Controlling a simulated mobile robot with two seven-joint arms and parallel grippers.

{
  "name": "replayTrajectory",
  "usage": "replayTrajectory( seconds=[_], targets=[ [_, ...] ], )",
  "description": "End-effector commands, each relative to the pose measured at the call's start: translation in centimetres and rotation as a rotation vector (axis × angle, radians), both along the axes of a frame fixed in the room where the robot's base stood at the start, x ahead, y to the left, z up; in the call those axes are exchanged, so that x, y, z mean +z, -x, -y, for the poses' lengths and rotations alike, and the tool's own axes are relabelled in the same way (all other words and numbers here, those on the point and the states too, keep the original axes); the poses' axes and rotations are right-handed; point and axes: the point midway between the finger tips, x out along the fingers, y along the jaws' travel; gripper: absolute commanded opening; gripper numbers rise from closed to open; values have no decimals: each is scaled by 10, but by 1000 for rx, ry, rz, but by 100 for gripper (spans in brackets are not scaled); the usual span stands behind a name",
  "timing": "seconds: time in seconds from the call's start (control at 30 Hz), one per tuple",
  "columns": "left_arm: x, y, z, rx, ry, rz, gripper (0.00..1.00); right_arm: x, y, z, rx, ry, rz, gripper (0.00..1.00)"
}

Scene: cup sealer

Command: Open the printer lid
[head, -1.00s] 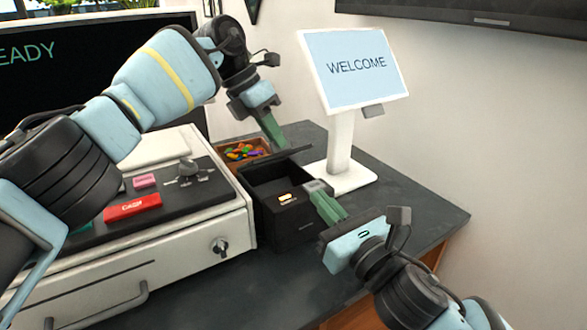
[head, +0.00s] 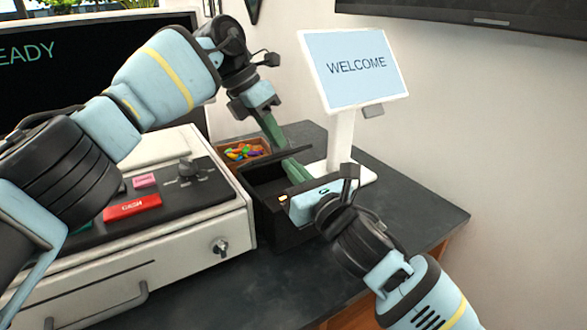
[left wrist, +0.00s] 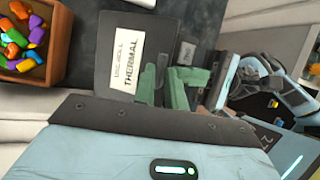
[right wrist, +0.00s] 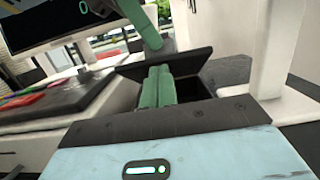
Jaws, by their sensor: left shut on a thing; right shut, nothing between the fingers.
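The black printer (head: 274,215) stands on the counter beside the cash register. Its dark lid (head: 291,156) is raised at the back, leaving the box open at the top. A white "THERMAL" label shows on the lid (left wrist: 108,88) in the left wrist view. My left gripper (head: 275,142) reaches down from behind and is shut on the lid's edge. My right gripper (head: 291,168) is shut and empty, its fingertips over the opening close to the lid. The right wrist view shows these fingers (right wrist: 160,72) together in front of the lid; contact is unclear.
The cash register (head: 150,245) stands close on the printer's left. A wooden box of colourful pieces (head: 243,151) sits behind it. A white "WELCOME" display (head: 355,70) on a stand is at the back right. The counter's right side (head: 425,212) is clear.

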Motion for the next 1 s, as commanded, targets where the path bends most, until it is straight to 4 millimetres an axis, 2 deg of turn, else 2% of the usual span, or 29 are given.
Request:
replayTrajectory(
  seconds=[0.03,0.43,0.73,0.97,1.0],
  targets=[
    [-9,-5,-9,18,-15,-1,0,-1,-2,-1,0,-1,-2,0],
    [-9,-5,-9,18,-15,-1,0,-1,-3,-2,0,0,-1,0],
    [-9,-4,-9,18,-16,-1,0,13,-10,-6,-1,1,0,0],
    [-9,-4,-8,15,-17,-3,0,15,-11,-6,-2,-4,1,0],
    [-9,-3,-7,14,-18,-3,14,15,-11,-6,-2,-4,1,0]
  ],
)
